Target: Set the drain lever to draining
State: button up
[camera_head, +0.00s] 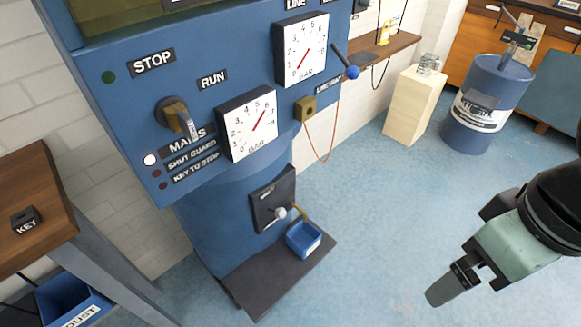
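The drain lever appears to be the short lever with a pale round knob (281,212) on a dark plate (263,198) low on the blue machine (215,215). A small brass spout (299,214) sticks out beside it, above a blue open box (317,237) on a dark shelf (262,283). The plate's small label is not readable, so I cannot tell which setting the lever is at. My gripper (447,285) is at the lower right, well apart from the lever, pointing down-left. Its fingers are seen edge-on, and nothing shows between them.
A second lever with a blue ball (352,72) sticks out of the machine's right side. Two gauges (254,124) and a key switch (176,115) sit above. A wooden bench (31,180) stands left. A pale block (413,108) and blue drum (485,105) stand behind. The floor between is clear.

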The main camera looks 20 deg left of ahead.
aim_at(281, 213)
jog(key=u, duration=1.1)
